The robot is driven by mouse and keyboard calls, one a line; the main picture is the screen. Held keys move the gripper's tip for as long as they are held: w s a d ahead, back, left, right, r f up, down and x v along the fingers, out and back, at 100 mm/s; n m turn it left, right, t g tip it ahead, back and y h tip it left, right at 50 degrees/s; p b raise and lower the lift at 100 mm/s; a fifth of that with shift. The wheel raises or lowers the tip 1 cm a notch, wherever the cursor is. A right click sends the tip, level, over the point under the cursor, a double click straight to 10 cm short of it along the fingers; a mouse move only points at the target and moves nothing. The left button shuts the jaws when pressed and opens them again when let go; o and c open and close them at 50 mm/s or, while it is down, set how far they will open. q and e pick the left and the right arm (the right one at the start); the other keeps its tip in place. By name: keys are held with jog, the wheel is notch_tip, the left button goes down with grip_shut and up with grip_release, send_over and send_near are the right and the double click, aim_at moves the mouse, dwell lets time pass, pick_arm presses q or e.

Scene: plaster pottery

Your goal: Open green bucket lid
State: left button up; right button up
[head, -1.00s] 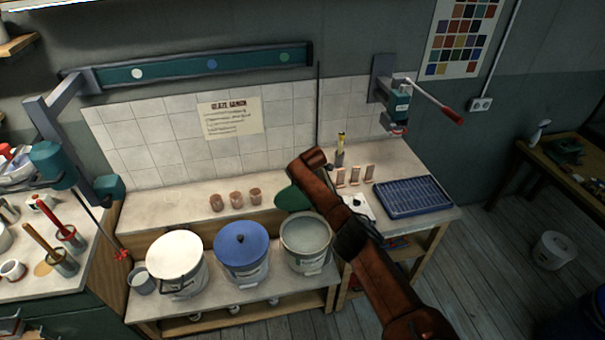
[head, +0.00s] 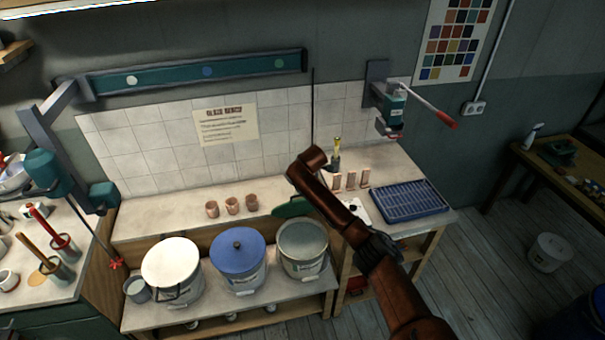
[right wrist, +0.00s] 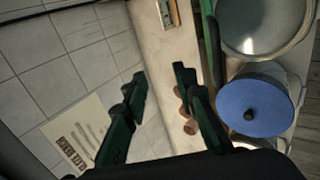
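The third bucket (head: 303,262) stands on the low shelf at the right of the row, its top open on a grey-green surface. It also shows in the right wrist view (right wrist: 262,30), with a glare inside. A green lid (head: 290,208) is off it, tilted behind its rim and partly hidden by my right arm. In the right wrist view the lid (right wrist: 211,50) looks like a thin green strip between bucket and bench. My right gripper (right wrist: 158,78) is open above the bench, its fingers apart with nothing between them. My left gripper is not in view.
A blue-lidded bucket (head: 238,265) and a white-lidded bucket (head: 172,275) stand left of the open one. Several small clay cups (head: 232,205) sit on the upper bench. A blue tray (head: 408,202) lies at right. The bench's left part is clear.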

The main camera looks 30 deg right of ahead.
jog(key=shift+v, duration=2.3)
